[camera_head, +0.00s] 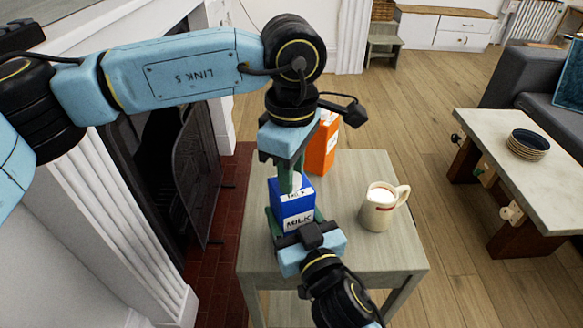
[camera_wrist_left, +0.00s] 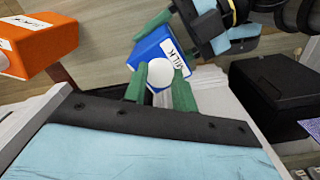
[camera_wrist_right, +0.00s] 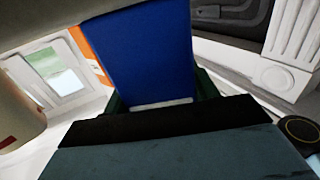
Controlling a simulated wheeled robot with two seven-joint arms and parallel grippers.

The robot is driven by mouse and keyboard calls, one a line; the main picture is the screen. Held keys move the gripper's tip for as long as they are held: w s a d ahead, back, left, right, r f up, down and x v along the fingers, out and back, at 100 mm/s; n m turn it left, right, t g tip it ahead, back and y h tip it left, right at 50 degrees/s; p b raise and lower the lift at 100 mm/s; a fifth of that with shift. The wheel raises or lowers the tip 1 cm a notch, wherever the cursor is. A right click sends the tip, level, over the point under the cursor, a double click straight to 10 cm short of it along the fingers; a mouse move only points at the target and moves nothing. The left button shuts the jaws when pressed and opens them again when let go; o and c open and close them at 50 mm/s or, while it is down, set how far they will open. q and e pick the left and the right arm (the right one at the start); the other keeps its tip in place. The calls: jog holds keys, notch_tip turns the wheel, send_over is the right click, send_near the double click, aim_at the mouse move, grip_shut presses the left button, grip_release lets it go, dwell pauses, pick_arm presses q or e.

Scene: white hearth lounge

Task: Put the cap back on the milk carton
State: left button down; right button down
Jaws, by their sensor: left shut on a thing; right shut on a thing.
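The blue milk carton (camera_head: 297,205) stands on the small table, with a white MILK label. It also shows in the left wrist view (camera_wrist_left: 152,48) and fills the middle of the right wrist view (camera_wrist_right: 145,55). My right gripper (camera_head: 294,222) is shut on the carton's body from the near side, its green fingers on either side. My left gripper (camera_head: 295,184) points down over the carton's top. It is shut on the round white cap (camera_wrist_left: 160,74), which lies between its green fingertips. I cannot tell whether the cap touches the carton; the spout is hidden.
An orange carton (camera_head: 321,148) stands behind the milk carton on the pale table (camera_head: 345,262). A cream jug (camera_head: 380,207) stands to the right. A fireplace screen (camera_head: 196,182) is at left. Stacked plates (camera_head: 527,144) sit on another table at right.

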pick_arm(q)
jog(key=m, duration=0.3)
jog(key=shift+m, duration=0.4)
jog(key=m, duration=0.4)
jog(key=shift+m, duration=0.3)
jog(key=c, duration=1.1)
grip_release()
jog(key=shift+r, duration=2.25)
jog(key=shift+c, duration=0.3)
